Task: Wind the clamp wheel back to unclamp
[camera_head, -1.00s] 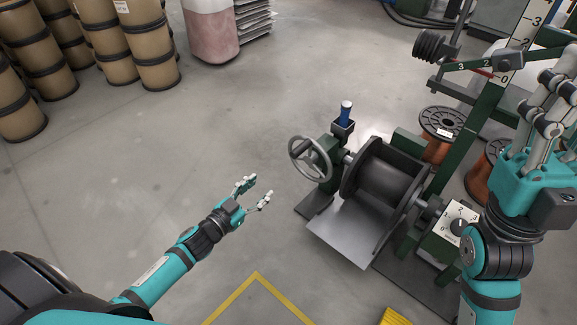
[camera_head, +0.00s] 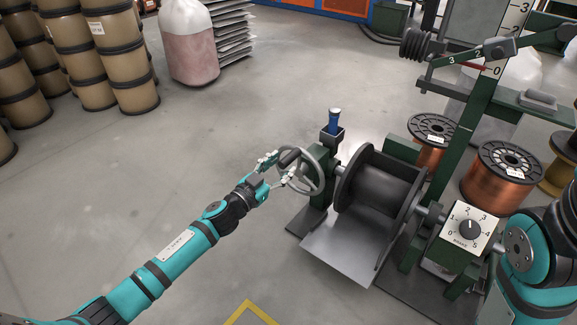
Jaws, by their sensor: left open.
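The clamp wheel (camera_head: 318,172) is a grey spoked handwheel on the left side of a dark green winding stand. My left gripper (camera_head: 283,168) is open at the wheel's left side, its fingers around or right beside the dark handle at the rim; I cannot tell whether they touch. A dark empty reel drum (camera_head: 378,190) sits in the stand, right of the wheel. My right arm shows at the lower right edge, but its gripper is out of view.
A blue-handled lever (camera_head: 334,121) stands above the wheel. A brake dial (camera_head: 468,230) and copper spools (camera_head: 497,180) are at the right. A grey sloped plate (camera_head: 345,247) lies below the drum. The floor to the left is clear up to stacked brown drums (camera_head: 126,60).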

